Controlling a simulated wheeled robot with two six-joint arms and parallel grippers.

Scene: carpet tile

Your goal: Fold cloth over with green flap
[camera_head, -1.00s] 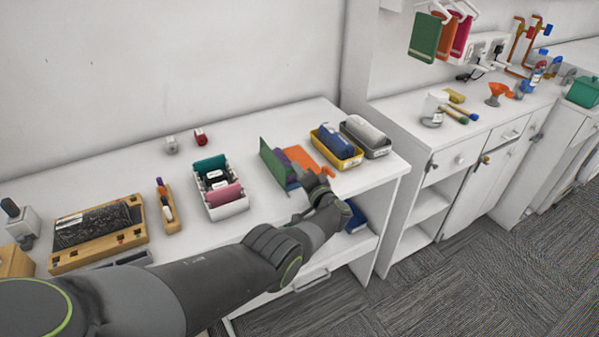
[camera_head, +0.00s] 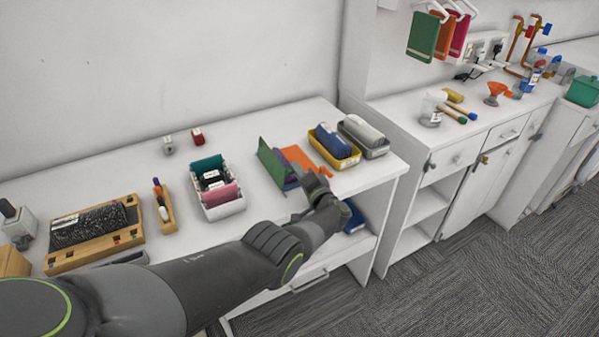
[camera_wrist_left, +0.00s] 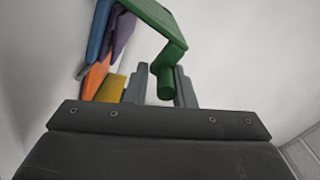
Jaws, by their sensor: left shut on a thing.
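The cloth piece lies near the front right of the white table. Its green flap (camera_head: 272,162) stands up at a tilt on the left side, and an orange part (camera_head: 303,158) lies flat on the right. My left gripper (camera_head: 316,181) is at the near edge of the piece and hides part of it. In the left wrist view the green flap (camera_wrist_left: 165,25) ends in a round green grip (camera_wrist_left: 165,84) between the fingers, and my left gripper is shut on it. Blue, purple and orange parts (camera_wrist_left: 96,78) show beyond it. My right gripper is not in view.
A yellow tray (camera_head: 345,163) with a blue item and a grey tray (camera_head: 376,153) stand close to the right. A white box (camera_head: 222,210) with upright cards stands to the left. The table's front edge runs under my arm.

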